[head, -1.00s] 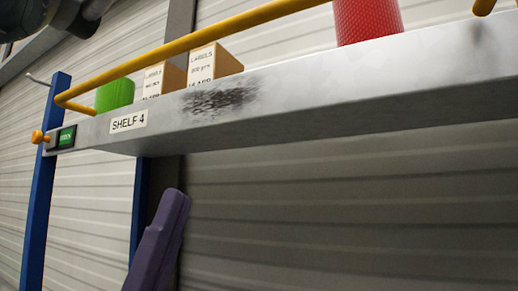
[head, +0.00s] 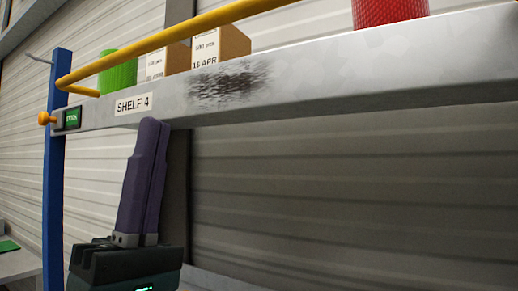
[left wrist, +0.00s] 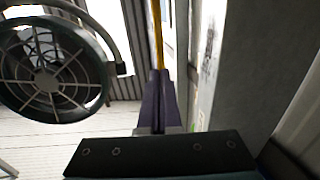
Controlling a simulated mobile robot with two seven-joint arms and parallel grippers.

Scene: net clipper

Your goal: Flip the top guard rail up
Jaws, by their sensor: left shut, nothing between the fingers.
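The yellow guard rail (head: 170,37) runs along the shelf (head: 330,85), above its grey front edge, and bends back at its left end. It also shows in the left wrist view (left wrist: 158,35), beyond my fingers. My left gripper (head: 152,124) is shut and empty, its purple fingers pointing up. In the head view its tips overlap the lower part of the shelf front, just right of the SHELF 4 label and below the rail. In the left wrist view the gripper (left wrist: 158,74) lines up with the rail; I cannot tell whether they touch. My right gripper is not in view.
Behind the rail stand a green cylinder (head: 118,72), label boxes (head: 220,47) and a red cylinder (head: 388,10). An orange knob (head: 45,118) and small green sign (head: 72,118) sit at the shelf's left end, by a blue post (head: 54,180). A fan (left wrist: 50,72) shows in the left wrist view.

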